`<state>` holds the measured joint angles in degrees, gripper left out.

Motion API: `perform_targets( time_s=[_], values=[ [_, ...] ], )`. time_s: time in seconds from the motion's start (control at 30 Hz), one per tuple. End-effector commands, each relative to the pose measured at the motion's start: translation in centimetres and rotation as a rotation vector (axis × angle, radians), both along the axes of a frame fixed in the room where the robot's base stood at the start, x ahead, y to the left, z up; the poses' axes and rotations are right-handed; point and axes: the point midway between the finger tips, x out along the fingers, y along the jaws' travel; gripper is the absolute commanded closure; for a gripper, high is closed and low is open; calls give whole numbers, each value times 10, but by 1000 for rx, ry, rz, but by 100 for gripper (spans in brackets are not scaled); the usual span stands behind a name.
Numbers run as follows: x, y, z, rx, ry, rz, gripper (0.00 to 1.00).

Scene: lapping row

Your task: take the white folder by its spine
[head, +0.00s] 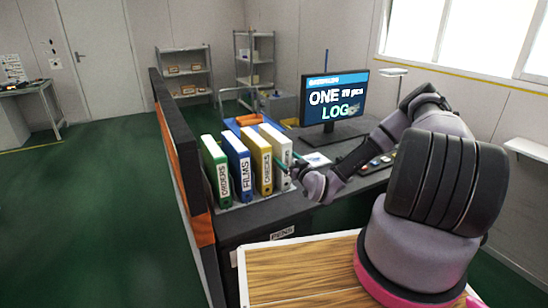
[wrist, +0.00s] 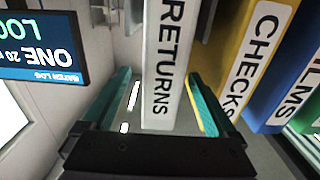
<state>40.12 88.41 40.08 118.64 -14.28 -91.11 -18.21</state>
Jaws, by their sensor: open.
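The white folder (head: 276,141) stands upright at the right end of a row of binders on the dark desk in the head view. In the wrist view its spine (wrist: 165,70), labelled RETURNS, faces my gripper (wrist: 160,78). My gripper is open, with one teal finger on each side of the spine. The left finger stands clear of the folder, with a wider gap. The right finger is close to the folder, on the side of the yellow one.
A yellow CHECKS folder (head: 257,160) stands beside the white one, then a blue FILMS folder (head: 237,165) and a green ORDERS folder (head: 215,170). A monitor (head: 333,100) stands further right. An orange-and-black partition (head: 180,150) borders the desk's left.

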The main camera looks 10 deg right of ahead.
Motion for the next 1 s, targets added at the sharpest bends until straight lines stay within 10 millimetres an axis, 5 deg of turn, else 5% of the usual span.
perform_targets(
  time_s=[0.53, 0.83, 0.87, 1.0],
  values=[
    [60, 23, 2, -1, 0, 0, 7],
    [66, 24, 2, 0, 1, 0, 7],
    [65, 24, 2, 0, 1, 0, 11],
    [65, 24, 2, 0, 1, 0, 65]
  ],
)
